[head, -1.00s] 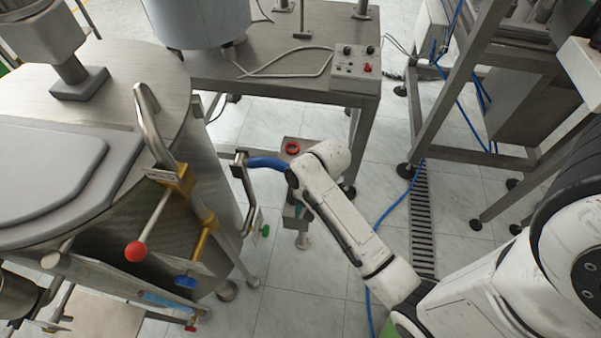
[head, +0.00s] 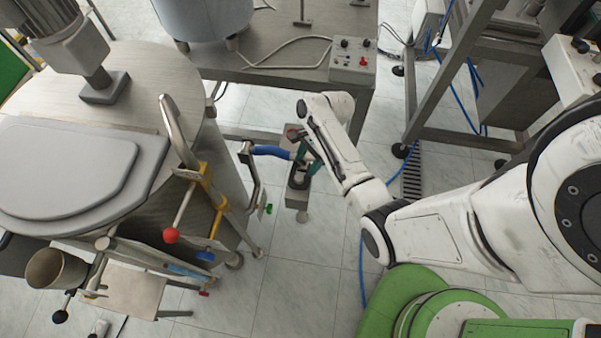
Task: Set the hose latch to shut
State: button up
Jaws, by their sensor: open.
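A short blue hose (head: 273,151) runs from a bent metal pipe (head: 248,158) on the tank's side to a small grey stand (head: 297,199). The hose's right end is at my gripper (head: 304,163), which is over the stand. My gripper's dark teal fingers are apart and point down. Contact between fingers and stand cannot be told.
The steel tank (head: 199,115) with red-knobbed and blue-knobbed levers stands left. A steel table (head: 300,56) with a control box (head: 353,60) is behind. A machine frame (head: 440,84) stands right. Tiled floor (head: 310,265) is open in front of the stand.

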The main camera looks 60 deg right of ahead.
aim_at(299, 178)
jog(key=x, duration=0.6)
jog(key=shift+a+f, duration=0.15)
jog(key=shift+f, duration=0.25)
jog(key=shift+c, duration=0.2)
grip_shut()
